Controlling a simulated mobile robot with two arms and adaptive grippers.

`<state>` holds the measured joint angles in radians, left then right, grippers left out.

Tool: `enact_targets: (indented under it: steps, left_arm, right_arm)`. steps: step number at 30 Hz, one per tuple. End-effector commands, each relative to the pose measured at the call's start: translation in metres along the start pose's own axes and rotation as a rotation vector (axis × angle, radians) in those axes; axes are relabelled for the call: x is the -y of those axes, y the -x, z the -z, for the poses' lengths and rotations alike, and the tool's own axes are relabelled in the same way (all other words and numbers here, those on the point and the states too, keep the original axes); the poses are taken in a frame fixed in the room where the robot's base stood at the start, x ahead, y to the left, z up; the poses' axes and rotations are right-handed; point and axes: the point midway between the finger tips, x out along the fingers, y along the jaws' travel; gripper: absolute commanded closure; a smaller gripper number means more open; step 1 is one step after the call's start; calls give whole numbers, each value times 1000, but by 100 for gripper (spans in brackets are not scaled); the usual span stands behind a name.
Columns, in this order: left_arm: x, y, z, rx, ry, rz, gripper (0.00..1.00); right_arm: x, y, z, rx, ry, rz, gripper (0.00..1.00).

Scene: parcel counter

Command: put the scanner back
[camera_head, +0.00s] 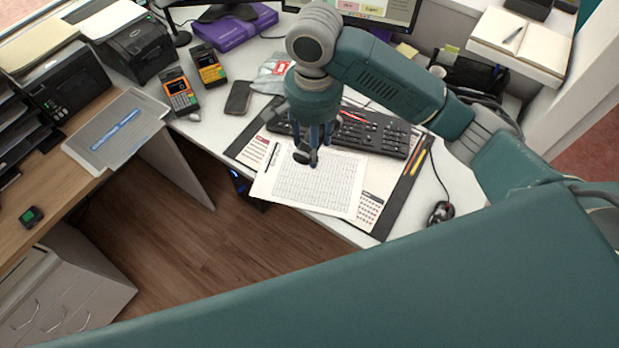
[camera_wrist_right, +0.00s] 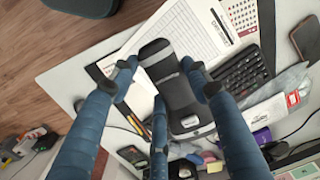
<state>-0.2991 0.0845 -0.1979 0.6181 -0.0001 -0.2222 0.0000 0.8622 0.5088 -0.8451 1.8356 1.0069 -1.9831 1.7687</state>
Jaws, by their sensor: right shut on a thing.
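The scanner (camera_wrist_right: 172,82) is a long black handheld device with a pale grey edge at one end. In the right wrist view it lies between the blue fingers of my right gripper (camera_wrist_right: 160,85), which is shut on it. In the head view my right gripper (camera_head: 312,150) points down over the white printed sheet at the counter's front, and only a small dark end of the scanner (camera_head: 301,156) shows below the fingers. The fingers hide the rest. I cannot tell how high it is above the paper. My left gripper is not in view.
A keyboard (camera_head: 372,134) lies behind the printed sheet (camera_head: 330,185), and a mouse (camera_head: 441,213) is to the right. A grey tray (camera_head: 117,130) is on the wooden desk. Open floor lies in front.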

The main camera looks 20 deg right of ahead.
Motion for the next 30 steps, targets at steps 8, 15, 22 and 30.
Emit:
enact_targets:
  steps: [8,15,22,30]
  left_arm:
    - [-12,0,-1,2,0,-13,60]
    - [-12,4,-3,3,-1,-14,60]
    - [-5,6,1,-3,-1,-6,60]
    - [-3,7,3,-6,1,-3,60]
  right_arm:
    - [15,-21,4,6,-119,-10,85]
    - [14,-86,3,6,-117,-10,85]
    - [15,-134,3,4,-114,-6,85]
    - [14,-162,2,4,-112,-7,85]
